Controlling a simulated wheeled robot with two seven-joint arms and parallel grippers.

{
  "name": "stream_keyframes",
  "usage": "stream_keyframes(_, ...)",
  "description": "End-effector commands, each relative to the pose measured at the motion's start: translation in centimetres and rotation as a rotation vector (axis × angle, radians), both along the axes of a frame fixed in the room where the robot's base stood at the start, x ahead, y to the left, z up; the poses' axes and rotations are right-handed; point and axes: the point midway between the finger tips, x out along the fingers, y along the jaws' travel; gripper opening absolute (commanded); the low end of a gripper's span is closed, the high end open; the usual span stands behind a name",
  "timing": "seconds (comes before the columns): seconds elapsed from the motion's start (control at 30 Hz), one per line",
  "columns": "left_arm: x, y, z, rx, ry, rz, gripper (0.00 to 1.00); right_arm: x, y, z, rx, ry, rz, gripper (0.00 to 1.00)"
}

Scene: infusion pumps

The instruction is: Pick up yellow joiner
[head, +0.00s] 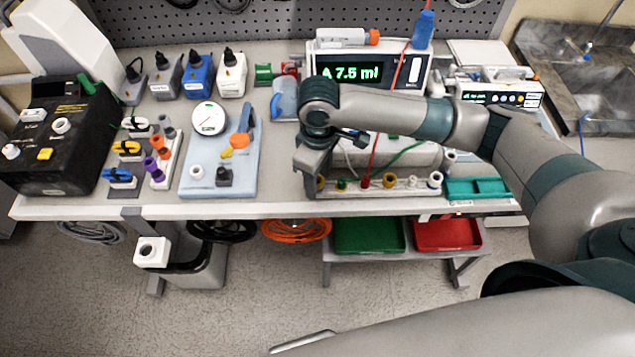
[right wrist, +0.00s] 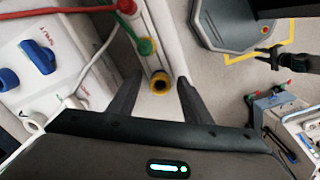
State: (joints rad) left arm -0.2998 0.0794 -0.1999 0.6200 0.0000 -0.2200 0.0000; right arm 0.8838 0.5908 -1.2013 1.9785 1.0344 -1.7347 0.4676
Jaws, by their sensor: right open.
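The yellow joiner (head: 320,182) is at the left end of a pale rack on the front of the bench. In the right wrist view the yellow joiner (right wrist: 160,83) shows as a yellow ring with a dark centre, seen end-on. My right gripper (head: 311,178) reaches down over that end of the rack. In the right wrist view my right gripper (right wrist: 157,92) is open, with one finger on each side of the joiner and nothing held. Contact with the joiner cannot be told. My left gripper is not in view.
Beside the yellow joiner on the rack are a green fitting (head: 341,184) and a red fitting (head: 365,182) with tubes. A teal tray (head: 478,188) lies right of the rack. A blue board with a gauge (head: 209,118) stands left. The pump display (head: 350,72) is behind my arm.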

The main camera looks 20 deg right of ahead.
Motion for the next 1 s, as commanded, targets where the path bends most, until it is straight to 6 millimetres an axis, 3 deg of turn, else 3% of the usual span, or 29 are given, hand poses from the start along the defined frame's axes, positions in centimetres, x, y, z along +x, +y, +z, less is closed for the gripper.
stream_keyframes(0.17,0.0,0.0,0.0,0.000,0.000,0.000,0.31,0.0,0.0,0.0,0.000,0.000,0.000,0.42)
stream_keyframes(0.33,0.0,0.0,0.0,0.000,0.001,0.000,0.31,0.0,0.0,0.0,0.000,0.000,0.000,0.02)
stream_keyframes(0.77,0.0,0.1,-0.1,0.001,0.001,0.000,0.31,0.0,0.0,0.2,0.001,-0.001,0.000,0.02)
stream_keyframes(1.0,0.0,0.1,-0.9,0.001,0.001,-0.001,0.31,0.1,0.1,1.8,0.003,-0.003,0.002,0.02)
